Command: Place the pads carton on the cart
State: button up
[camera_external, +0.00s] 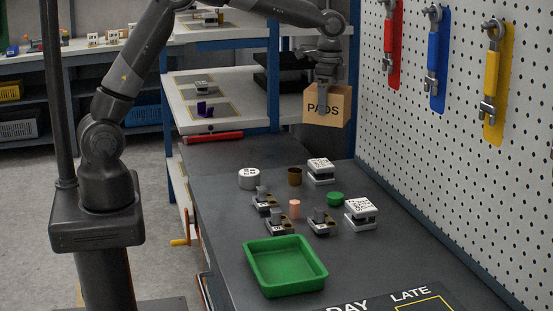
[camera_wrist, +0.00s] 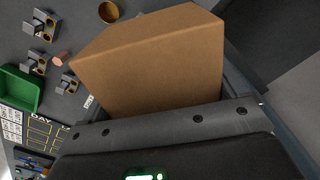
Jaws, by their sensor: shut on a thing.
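The pads carton (camera_external: 338,106) is a brown cardboard box marked PADS. My gripper (camera_external: 326,84) is shut on it from above and holds it in the air beyond the far part of the dark workbench (camera_external: 222,205), near the pegboard wall. In the wrist view the carton (camera_wrist: 150,65) fills the upper middle and hides the fingertips. A blue-posted unit with pale shelves (camera_external: 235,92) stands behind the bench, left of the carton. I cannot tell for sure whether it is the cart.
On the bench are a green tray (camera_external: 285,267), a copper-coloured cylinder (camera_external: 294,209), a brown cup (camera_external: 295,176), a green disc (camera_external: 335,198) and several small metal fixtures. A red-handled tool (camera_external: 212,137) lies at the far edge. Wrenches hang on the pegboard (camera_external: 460,140) at right.

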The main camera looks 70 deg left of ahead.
jog(key=s+a+n, duration=0.4)
jog(key=a, duration=0.9)
jog(key=s+a+n, duration=0.3)
jog(key=a, duration=1)
notch_tip(320, 180, down, 14)
jog(key=shift+w+a+f, duration=0.15)
jog(key=shift+a+f, duration=5.4)
jog(key=shift+f, duration=0.25)
jog(key=shift+f, duration=0.15)
jog(key=o, duration=0.9)
jog(key=shift+c, duration=0.2)
